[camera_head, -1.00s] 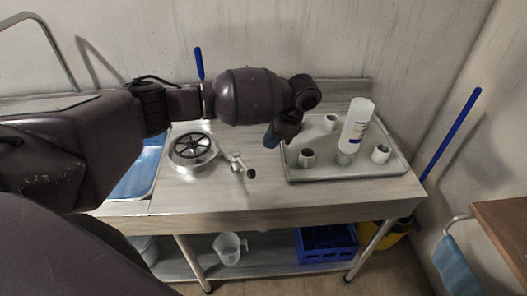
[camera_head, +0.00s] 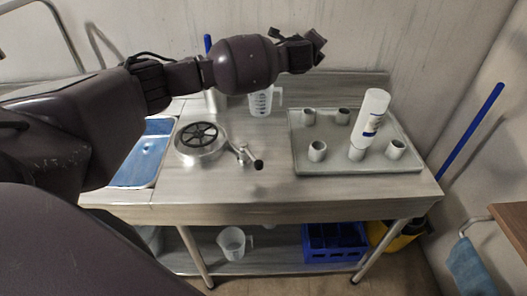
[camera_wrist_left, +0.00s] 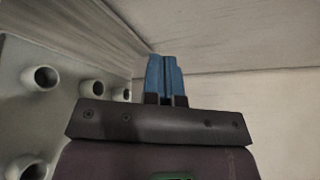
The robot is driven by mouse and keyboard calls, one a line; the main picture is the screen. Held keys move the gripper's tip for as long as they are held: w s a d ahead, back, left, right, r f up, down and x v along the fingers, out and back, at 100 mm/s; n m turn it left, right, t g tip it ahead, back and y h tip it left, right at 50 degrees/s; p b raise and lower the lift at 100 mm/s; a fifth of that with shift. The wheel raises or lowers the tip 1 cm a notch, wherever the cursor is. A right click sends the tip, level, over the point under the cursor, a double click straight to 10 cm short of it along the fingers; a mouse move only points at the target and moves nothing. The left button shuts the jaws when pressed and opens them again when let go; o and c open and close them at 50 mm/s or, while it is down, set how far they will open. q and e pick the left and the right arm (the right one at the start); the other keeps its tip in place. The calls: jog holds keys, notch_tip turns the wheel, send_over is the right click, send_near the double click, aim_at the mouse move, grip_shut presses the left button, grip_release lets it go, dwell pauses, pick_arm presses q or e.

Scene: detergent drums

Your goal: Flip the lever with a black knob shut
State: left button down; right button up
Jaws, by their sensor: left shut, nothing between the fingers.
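The lever's black knob (camera_head: 258,164) points toward the front right on a small metal valve (camera_head: 243,153). The valve sticks out from the right of a round metal lid with a black handwheel (camera_head: 200,136). My left gripper (camera_head: 314,44) is high over the back of the counter, up and right of the lever and well apart from it. Its blue fingers show closed together and empty in the left wrist view (camera_wrist_left: 163,76); they are not visible in the head view. My right gripper is not in view.
A measuring jug (camera_head: 261,102) stands at the back. A blue basin (camera_head: 139,160) is at the left. The counter around the knob is clear.

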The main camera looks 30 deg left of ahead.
pick_arm(q)
jog(key=d+r+m+t+h, duration=0.2)
jog(key=d+r+m+h, duration=0.3)
jog(key=m+h, duration=0.6)
jog(key=s+d+f+m+g+h, duration=0.25)
jog(key=d+m+g, duration=0.2)
jog(key=m, duration=0.75)
jog(key=m+g+y+b, duration=0.1)
jog(key=m+g+y, duration=1.25)
jog(key=m, duration=1.15)
send_near(251, 155)
jog(key=w+r+g+h, duration=0.2)
jog(key=w+r+g, duration=0.1)
jog(key=w, duration=0.5)
jog(key=p+x, duration=0.1)
jog(key=x, duration=0.2)
jog(key=s+d+p+x, duration=0.1)
jog(key=x, duration=0.3)
jog(key=s+p+x, duration=0.1)
jog(key=x, duration=0.3)
jog(key=shift+s+d+r, duration=0.15)
jog(key=shift+s+d, duration=0.05)
jog(key=shift+s, duration=0.55)
jog(key=shift+s+d, duration=0.1)
jog(key=shift+s, duration=0.05)
